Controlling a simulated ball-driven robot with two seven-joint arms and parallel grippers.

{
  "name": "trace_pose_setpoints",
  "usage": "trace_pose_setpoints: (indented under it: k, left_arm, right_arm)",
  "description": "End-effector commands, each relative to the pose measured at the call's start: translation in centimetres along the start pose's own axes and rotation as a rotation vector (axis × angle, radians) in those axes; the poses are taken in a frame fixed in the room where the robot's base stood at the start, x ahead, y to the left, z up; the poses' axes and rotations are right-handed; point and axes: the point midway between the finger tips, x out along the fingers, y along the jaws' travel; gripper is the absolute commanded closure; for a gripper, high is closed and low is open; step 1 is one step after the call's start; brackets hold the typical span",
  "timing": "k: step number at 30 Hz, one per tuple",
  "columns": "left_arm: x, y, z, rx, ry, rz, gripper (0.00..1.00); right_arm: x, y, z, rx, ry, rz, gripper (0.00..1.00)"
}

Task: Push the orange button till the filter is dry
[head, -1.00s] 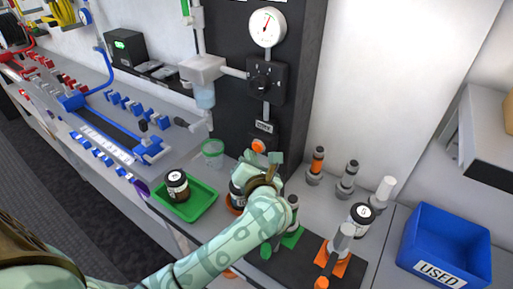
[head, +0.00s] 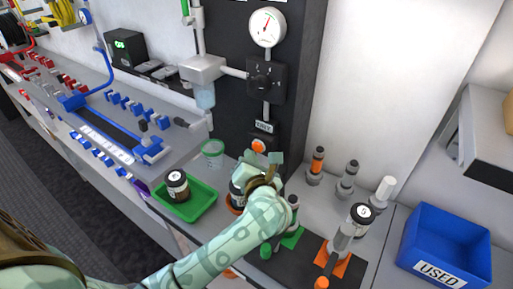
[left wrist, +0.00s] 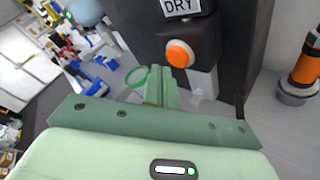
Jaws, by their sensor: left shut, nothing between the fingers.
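The orange button (head: 258,145) sits on a black box low on the dark panel, under a DRY label (head: 264,127). In the left wrist view the button (left wrist: 179,53) lies just above and beyond my fingertips. My left gripper (head: 268,159) is shut and empty, just below and right of the button in the head view. Its closed fingers (left wrist: 160,88) appear apart from the button. A grey housing with a translucent bowl (head: 205,96), perhaps the filter, hangs on the pipe left of the panel. My right gripper is not in view.
A green-rimmed cup (head: 212,152) and green tray (head: 205,203) with a jar (head: 177,184) stand left. Bottles stand right, near a blue USED bin (head: 447,240). Another jar is partly hidden behind my gripper.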

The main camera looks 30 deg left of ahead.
Motion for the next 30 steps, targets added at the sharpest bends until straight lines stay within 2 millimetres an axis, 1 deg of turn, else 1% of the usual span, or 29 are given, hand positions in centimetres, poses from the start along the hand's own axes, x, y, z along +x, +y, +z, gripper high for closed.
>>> trace_pose_setpoints:
  k: [30]
  left_arm:
    - [0.59, -0.42, 0.46, 0.000, 0.000, 0.000, 1.00]
  right_arm:
    - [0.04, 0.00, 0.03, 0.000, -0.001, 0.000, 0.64]
